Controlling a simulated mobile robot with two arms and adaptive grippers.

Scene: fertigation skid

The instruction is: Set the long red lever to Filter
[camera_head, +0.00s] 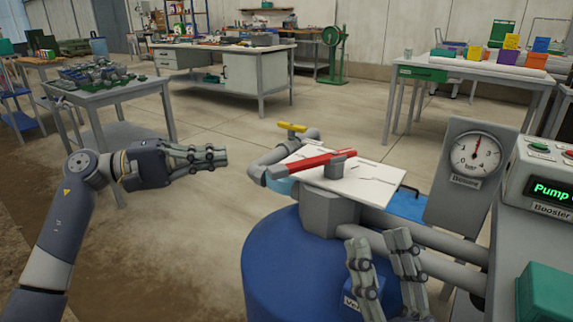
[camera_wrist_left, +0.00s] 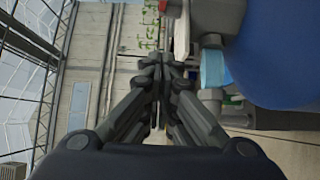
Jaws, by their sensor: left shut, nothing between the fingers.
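The long red lever (camera_head: 308,163) lies over a tilted white plate (camera_head: 375,186) on top of a grey valve body (camera_head: 325,212). Its long end points left and toward me from the grey pivot block (camera_head: 341,167). The plate's markings are too small to read. My left gripper (camera_head: 224,157) is shut and empty, in the air left of the lever and apart from it. In the left wrist view its fingertips (camera_wrist_left: 160,66) are together, with a bit of red (camera_wrist_left: 174,7) at the top edge. My right gripper (camera_head: 376,240) is open in front of the valve, its fingers apart.
A blue tank (camera_head: 275,265) stands below the valve. A small yellow handle (camera_head: 292,127) sits on the pipe behind the lever. A pressure gauge (camera_head: 475,155) and a booster panel (camera_head: 548,190) stand at right. Workbenches are further back, with open floor between.

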